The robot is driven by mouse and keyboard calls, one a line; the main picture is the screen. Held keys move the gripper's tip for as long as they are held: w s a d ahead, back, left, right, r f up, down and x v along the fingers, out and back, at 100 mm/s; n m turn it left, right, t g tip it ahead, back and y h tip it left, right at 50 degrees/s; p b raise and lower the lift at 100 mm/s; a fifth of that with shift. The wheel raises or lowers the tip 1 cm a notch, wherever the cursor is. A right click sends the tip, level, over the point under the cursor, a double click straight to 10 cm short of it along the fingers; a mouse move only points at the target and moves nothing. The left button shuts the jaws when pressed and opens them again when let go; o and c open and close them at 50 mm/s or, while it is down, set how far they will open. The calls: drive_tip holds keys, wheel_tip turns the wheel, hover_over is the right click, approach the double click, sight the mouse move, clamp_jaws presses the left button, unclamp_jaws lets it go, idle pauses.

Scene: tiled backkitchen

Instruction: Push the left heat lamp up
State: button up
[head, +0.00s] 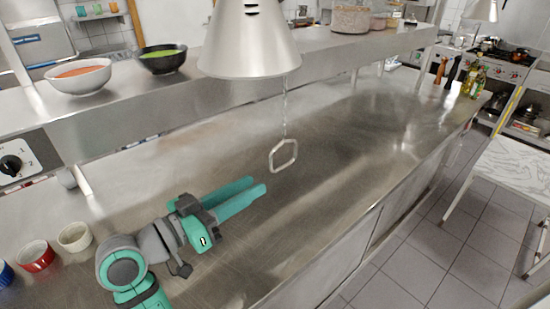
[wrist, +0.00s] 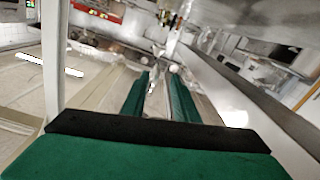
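The left heat lamp (head: 249,45) is a pale metal cone hanging at the top centre of the head view. A thin chain (head: 285,108) drops from it to an angular ring handle (head: 283,156), which hangs above the steel counter. My gripper (head: 258,186) is at the left of and below the ring, its teal fingers pointing toward the right. The fingers are parted with a gap between them, and the ring is outside them, apart from the tips. In the wrist view my gripper (wrist: 159,76) shows the gap too; small blurred shapes beyond it are hard to identify.
The steel counter (head: 340,150) is mostly clear to the right. A shelf (head: 215,88) above it carries an orange-filled bowl (head: 79,76) and a black bowl (head: 162,58). Small cups (head: 75,237) stand at the left. Another lamp (head: 482,10) hangs far right.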

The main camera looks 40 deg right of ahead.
sight(284, 166)
drive_tip(key=d, duration=0.7)
drive_tip(key=w+d, duration=0.1)
drive_tip(key=d, duration=0.2)
drive_tip(key=shift+d+r, duration=0.3)
drive_tip(key=shift+d, duration=0.1)
drive_tip(key=shift+c, duration=0.3)
clamp_jaws()
